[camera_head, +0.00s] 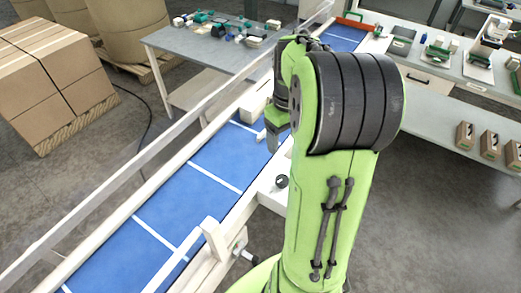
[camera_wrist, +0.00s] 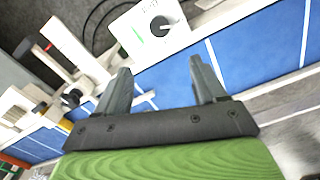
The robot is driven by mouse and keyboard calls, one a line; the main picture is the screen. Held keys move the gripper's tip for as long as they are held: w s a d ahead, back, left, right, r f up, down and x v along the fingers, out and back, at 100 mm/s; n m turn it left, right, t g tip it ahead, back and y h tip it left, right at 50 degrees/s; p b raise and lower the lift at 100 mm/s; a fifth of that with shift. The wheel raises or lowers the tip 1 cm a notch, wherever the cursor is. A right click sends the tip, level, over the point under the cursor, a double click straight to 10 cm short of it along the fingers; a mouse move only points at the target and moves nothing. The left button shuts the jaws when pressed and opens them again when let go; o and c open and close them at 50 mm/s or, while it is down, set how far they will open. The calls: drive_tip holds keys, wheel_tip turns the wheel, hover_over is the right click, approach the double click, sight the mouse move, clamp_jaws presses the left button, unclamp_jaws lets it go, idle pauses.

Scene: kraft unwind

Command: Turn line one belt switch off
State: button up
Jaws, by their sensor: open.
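A white switch box (camera_wrist: 150,35) with a round black knob (camera_wrist: 160,26) shows in the wrist view, beyond my fingertips. It has a green mark and small printing on its face; the knob's exact setting is too small to read surely. My gripper (camera_wrist: 160,64) is open and empty, its two grey fingers apart, with the knob ahead of the gap and not touched. In the head view my gripper (camera_head: 271,145) hangs over the blue belt (camera_head: 187,190), beside a white box (camera_head: 257,102) at the belt's far side, partly hidden by the arm.
White rails (camera_head: 130,175) line the belt. A black knob-like part (camera_head: 281,181) sits on the near frame. A grey table (camera_head: 200,50) with small parts stands behind, cardboard boxes (camera_head: 55,70) at the left, and a white workbench (camera_head: 430,80) at the right.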

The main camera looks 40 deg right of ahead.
hover_over(282, 179)
wheel_tip(282, 179, down, 4)
wheel_tip(282, 179, down, 12)
drive_tip(key=shift+r+b, duration=0.1)
drive_tip(key=shift+b, duration=0.5)
drive_tip(key=shift+c, duration=0.2)
drive_tip(key=c, duration=1)
